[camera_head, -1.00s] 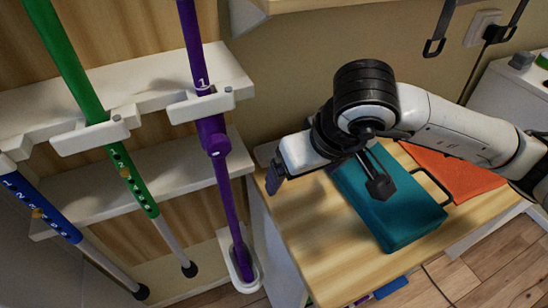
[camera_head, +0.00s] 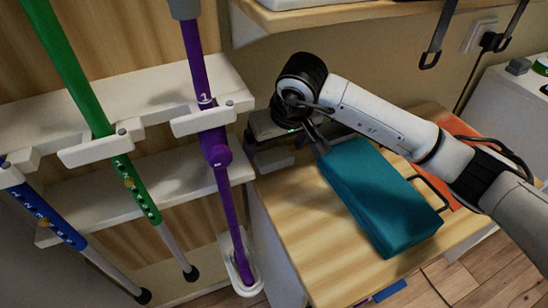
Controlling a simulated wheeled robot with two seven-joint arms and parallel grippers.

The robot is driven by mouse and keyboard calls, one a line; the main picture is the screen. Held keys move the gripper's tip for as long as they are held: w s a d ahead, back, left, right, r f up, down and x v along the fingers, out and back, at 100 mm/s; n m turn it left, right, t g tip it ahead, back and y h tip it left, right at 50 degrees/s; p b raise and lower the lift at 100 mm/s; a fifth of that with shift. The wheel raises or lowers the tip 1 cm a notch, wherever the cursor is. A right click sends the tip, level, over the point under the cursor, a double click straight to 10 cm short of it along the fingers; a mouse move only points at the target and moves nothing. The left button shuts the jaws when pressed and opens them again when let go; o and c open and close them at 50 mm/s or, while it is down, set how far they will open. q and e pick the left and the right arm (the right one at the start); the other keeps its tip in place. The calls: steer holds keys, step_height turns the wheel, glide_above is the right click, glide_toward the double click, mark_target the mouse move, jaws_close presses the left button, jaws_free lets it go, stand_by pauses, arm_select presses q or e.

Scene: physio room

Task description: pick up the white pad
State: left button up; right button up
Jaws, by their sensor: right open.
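A small pale block (camera_head: 273,160), which looks like the white pad, lies at the back left corner of the wooden table (camera_head: 290,215). It is partly hidden by my right gripper (camera_head: 252,146). My right gripper is over the table's back left corner, just above and behind the pale block, with its jaws open. Whether the fingers touch the block cannot be told. My left gripper is not in view.
A teal case (camera_head: 380,195) with a dark handle lies on the table, right of my gripper, with an orange item (camera_head: 455,135) behind it. A rack holds purple (camera_head: 222,180), green and blue poles at left. A shelf (camera_head: 340,18) overhangs at the back.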

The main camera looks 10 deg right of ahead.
steer(key=shift+x, duration=0.85)
steer(key=shift+c, duration=0.4)
steer(key=c, duration=1.1)
steer(key=shift+o, duration=0.2)
steer(key=shift+r, duration=0.1)
